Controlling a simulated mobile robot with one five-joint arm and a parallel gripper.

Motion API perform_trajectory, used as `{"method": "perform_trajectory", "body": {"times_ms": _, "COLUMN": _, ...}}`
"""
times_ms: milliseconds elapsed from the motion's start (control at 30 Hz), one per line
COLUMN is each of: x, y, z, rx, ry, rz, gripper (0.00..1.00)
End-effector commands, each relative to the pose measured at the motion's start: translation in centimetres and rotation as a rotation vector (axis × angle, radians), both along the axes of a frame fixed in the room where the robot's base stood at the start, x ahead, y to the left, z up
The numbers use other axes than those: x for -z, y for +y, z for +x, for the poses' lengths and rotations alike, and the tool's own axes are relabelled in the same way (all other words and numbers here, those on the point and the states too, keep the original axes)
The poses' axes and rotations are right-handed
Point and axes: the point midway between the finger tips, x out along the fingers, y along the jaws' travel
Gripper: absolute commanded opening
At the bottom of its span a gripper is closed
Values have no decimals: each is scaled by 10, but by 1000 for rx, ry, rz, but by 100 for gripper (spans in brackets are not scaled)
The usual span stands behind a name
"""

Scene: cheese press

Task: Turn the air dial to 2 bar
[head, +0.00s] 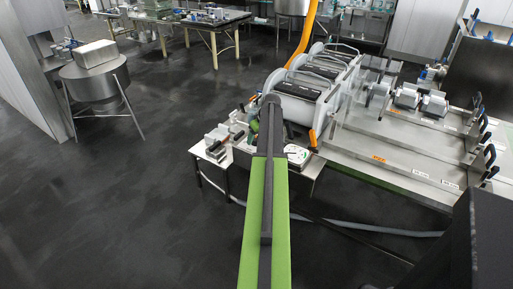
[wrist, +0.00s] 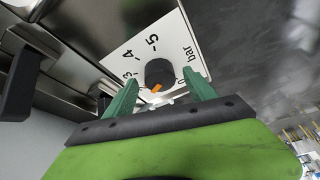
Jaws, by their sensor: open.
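The air dial (wrist: 159,72) is a black round knob with an orange mark on its lower-left edge. It sits on a white scale plate (wrist: 172,30) printed with "bar" and numbers; 5, 4 and 3 are readable. The lower numbers are partly hidden by my fingers, so I cannot tell which number the orange mark points at. My gripper (wrist: 160,78) is open, with one green finger on each side of the knob's lower part. I cannot tell whether either finger touches it. In the head view my arm hides the gripper and the knob.
A black handle (wrist: 20,85) sticks out at the left in the wrist view. In the head view, a steel press bench (head: 400,160) with several black handles is at the right. Grey blocks (head: 217,140) stand left of my arm.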

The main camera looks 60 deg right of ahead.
Motion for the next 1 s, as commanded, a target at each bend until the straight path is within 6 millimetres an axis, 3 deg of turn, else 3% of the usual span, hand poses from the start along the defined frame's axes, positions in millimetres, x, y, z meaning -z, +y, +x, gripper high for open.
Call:
{"method": "perform_trajectory", "body": {"times_ms": 33, "x": 8, "y": -1, "z": 2, "rx": 0, "ry": 0, "rz": 0, "gripper": 64}}
{"method": "perform_trajectory", "body": {"times_ms": 300, "x": 6, "y": -1, "z": 3, "rx": 0, "ry": 0, "rz": 0, "gripper": 64}}
{"method": "perform_trajectory", "body": {"times_ms": 800, "x": 6, "y": -1, "z": 2, "rx": 1, "ry": 0, "rz": 0, "gripper": 2}}
{"method": "perform_trajectory", "body": {"times_ms": 1000, "x": 6, "y": -1, "z": 2, "rx": 63, "ry": 1, "rz": 0, "gripper": 2}}
